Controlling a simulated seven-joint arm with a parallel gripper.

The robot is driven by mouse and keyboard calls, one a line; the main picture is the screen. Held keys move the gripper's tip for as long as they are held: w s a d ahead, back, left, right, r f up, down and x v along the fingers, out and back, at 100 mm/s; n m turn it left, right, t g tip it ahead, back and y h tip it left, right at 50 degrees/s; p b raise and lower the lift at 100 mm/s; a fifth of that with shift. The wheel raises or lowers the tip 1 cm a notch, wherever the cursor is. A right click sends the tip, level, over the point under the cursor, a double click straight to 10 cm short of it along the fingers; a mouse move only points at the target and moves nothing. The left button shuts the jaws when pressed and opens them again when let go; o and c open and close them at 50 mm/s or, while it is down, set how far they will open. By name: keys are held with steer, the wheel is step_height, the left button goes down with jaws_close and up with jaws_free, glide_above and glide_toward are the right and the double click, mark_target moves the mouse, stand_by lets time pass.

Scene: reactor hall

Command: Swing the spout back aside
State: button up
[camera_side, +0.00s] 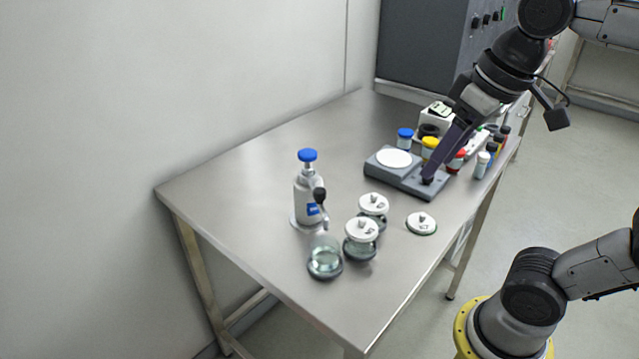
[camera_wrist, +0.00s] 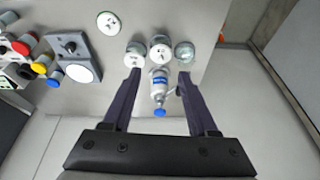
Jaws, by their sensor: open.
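A white bottle-top dispenser (camera_side: 305,200) with a blue cap stands on the steel table (camera_side: 250,170). Its spout, with a dark end (camera_side: 320,195), points toward the front right, near and above an open glass jar (camera_side: 325,262). In the wrist view the dispenser (camera_wrist: 159,84) lies in the picture between the two fingers, its blue cap nearest me, and the open jar (camera_wrist: 184,52) is beyond it to the right. My gripper (camera_wrist: 160,73) is open and empty. In the side view my gripper (camera_side: 432,168) hangs over the right part of the grey balance, away from the dispenser.
Two lidded jars (camera_side: 373,205) (camera_side: 360,236) stand right of the dispenser. A loose lid (camera_side: 421,223) lies further right. The grey balance (camera_side: 385,179) with a white round plate and several coloured-cap bottles (camera_side: 430,146) stand at the back right. The table's left part is clear.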

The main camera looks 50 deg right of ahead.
steer(key=w+a+r+g, duration=0.1)
steer(key=w+r, duration=0.4)
steer(key=g, duration=0.3)
glide_above(319, 190)
steer(key=f, duration=0.2)
steer(key=shift+n, duration=0.4)
step_height(319, 190, down, 14)
steer(key=shift+r, duration=0.25)
jaws_close()
steer(key=shift+r, duration=0.1)
